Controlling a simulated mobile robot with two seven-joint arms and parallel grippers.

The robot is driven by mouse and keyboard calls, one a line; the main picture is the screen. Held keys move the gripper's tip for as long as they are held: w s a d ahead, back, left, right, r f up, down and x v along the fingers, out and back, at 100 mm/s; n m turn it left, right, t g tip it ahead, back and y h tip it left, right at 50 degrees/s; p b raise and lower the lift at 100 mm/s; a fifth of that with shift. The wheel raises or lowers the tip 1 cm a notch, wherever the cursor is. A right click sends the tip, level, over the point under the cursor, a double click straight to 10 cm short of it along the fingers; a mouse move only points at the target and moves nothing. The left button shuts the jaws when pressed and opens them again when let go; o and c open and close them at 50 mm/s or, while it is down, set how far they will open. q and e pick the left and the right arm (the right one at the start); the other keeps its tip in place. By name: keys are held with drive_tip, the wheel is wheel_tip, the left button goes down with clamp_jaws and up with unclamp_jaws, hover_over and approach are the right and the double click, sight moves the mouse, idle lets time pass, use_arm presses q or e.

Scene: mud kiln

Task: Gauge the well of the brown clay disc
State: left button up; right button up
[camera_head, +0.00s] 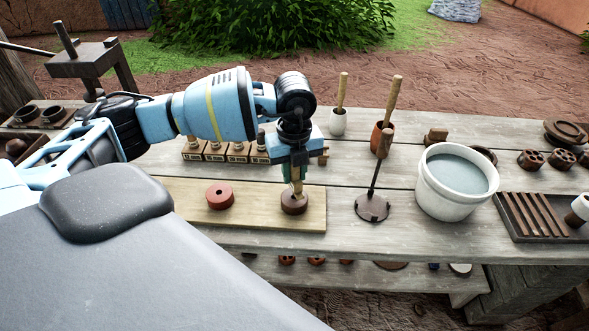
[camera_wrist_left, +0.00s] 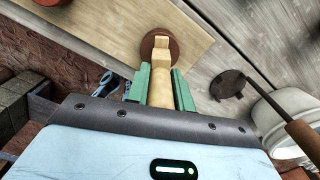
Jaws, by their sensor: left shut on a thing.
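The brown clay disc (camera_head: 294,205) lies on a pale wooden board (camera_head: 255,221) on the table. A red clay disc (camera_head: 220,196) lies on the same board to its left. My left gripper (camera_head: 297,176) points down above the brown disc. Its green fingers (camera_wrist_left: 161,88) are shut on a pale wooden gauge (camera_wrist_left: 162,84). The gauge's narrow tip is over the middle of the brown disc, which also shows in the left wrist view (camera_wrist_left: 174,50). The tip hides the well, so I cannot tell how deep it sits. My right gripper is not in view.
A dark round tool with an upright handle (camera_head: 372,207) stands just right of the board. A white bucket of water (camera_head: 453,186) is beyond it. Several labelled wooden blocks (camera_head: 213,151) stand behind the board. A ridged dark tray (camera_head: 540,217) is at the right.

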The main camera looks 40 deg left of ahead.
sight(294, 181)
use_arm(q)
drive_tip(key=shift+p, duration=0.4)
idle(1.4)
drive_tip(key=shift+f, duration=1.45)
idle(2.0)
drive_tip(key=o, duration=1)
wheel_tip(294, 181, up, 8)
drive_tip(key=shift+f, duration=0.1)
drive_tip(key=shift+s+d+f, duration=0.1)
